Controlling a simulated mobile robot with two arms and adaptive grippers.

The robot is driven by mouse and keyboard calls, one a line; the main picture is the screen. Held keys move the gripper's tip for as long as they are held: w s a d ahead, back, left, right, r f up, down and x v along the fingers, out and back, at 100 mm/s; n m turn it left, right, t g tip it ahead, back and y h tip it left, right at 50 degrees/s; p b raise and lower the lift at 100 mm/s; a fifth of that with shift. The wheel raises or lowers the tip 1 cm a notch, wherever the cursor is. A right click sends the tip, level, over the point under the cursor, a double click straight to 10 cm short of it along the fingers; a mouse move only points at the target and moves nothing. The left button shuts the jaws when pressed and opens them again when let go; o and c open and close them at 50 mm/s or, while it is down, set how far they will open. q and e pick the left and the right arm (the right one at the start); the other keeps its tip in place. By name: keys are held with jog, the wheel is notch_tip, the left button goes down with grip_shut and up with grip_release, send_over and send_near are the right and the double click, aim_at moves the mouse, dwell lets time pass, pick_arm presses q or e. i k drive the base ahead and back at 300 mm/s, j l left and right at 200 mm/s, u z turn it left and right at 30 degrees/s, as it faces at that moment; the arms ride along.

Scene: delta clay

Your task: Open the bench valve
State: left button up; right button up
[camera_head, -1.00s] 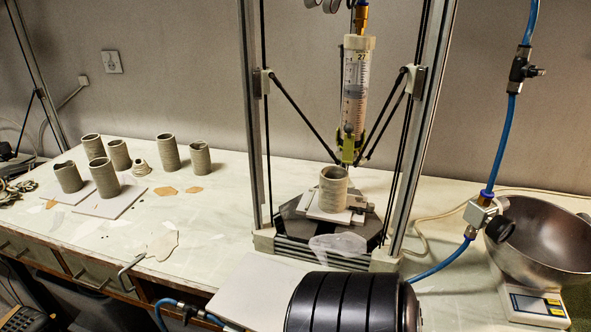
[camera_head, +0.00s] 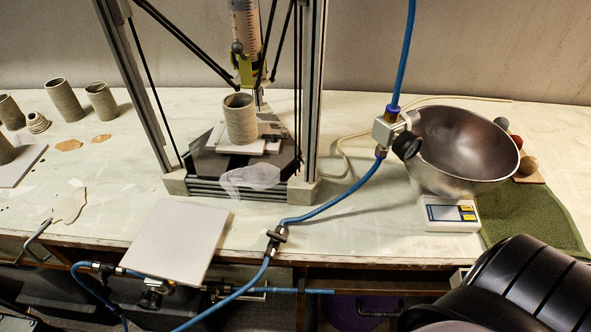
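Neither of my grippers shows. A black ribbed rounded part, likely of my own arm, fills the lower right corner. Several fittings sit on the blue air hose, and I cannot tell for sure which is the bench valve. A metal block with a black knob (camera_head: 391,130) joins the hose beside the steel bowl. A small inline fitting (camera_head: 277,237) sits on the hose near the bench's front edge. Another fitting with a dark handle (camera_head: 154,291) is below the edge at the lower left. Whether any of them is open cannot be told.
The clay printer's frame (camera_head: 311,110) stands mid-bench with a clay cylinder (camera_head: 239,119) inside. A steel bowl (camera_head: 462,150) sits on a scale (camera_head: 449,214). A pale board (camera_head: 177,240) lies at the front edge. A green cloth (camera_head: 528,222) lies at right. Several clay pots stand at left.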

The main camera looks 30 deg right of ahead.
aim_at(276, 238)
jog(key=l+z, duration=0.1)
jog(key=z, duration=0.55)
